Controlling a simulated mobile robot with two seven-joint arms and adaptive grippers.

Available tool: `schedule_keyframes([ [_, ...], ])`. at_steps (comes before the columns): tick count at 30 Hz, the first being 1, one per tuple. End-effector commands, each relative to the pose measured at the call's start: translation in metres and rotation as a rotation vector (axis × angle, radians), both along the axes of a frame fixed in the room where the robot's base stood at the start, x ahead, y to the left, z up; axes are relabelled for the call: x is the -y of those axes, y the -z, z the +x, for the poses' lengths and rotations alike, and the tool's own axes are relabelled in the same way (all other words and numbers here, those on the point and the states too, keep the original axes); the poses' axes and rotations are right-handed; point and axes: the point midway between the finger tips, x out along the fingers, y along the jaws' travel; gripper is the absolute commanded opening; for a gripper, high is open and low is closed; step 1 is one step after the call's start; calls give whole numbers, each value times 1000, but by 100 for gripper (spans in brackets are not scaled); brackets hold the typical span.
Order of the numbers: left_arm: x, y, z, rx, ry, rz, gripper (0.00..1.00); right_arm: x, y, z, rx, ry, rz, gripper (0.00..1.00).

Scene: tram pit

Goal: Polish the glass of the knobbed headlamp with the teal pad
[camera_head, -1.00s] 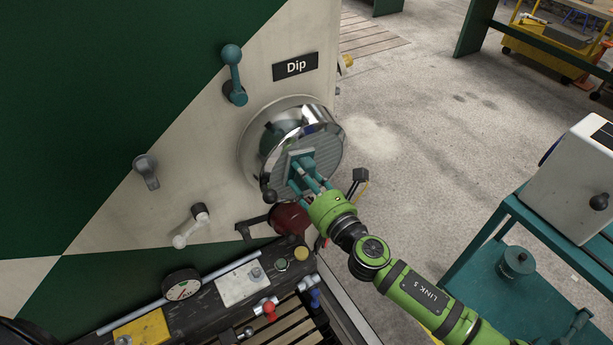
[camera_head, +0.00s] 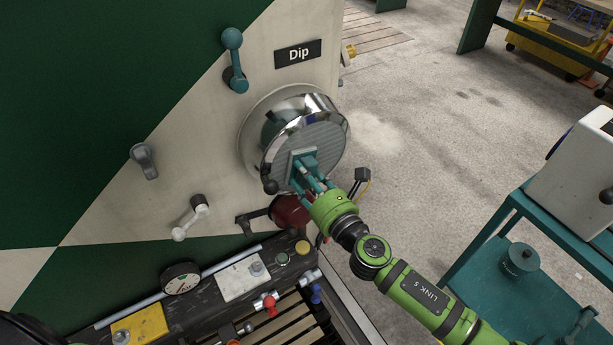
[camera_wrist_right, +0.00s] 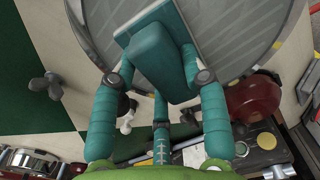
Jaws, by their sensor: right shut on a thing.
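The headlamp (camera_head: 312,104) is a round chrome housing on the cream and green panel, with a dark knob (camera_head: 270,187) at its lower left rim. Its ribbed grey glass (camera_head: 328,148) faces my right gripper. In the right wrist view the pad (camera_wrist_right: 160,58) sits between the fingers, with the glass (camera_wrist_right: 222,25) behind. My left gripper is out of view.
A Dip sign (camera_head: 298,54) and a teal lever (camera_head: 234,62) are above the lamp. A dark red lamp (camera_head: 290,211) is just below. A grey knob, white crank and gauge (camera_head: 181,278) lie left and below. A teal cart (camera_head: 535,255) stands at right; floor between is clear.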

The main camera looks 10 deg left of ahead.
Motion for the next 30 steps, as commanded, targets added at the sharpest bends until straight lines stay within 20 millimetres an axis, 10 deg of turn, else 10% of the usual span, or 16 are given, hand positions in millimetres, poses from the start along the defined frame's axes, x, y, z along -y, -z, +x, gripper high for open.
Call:
schedule_keyframes([
  [30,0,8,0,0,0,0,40,31,-1,33,3,1,0,11],
])
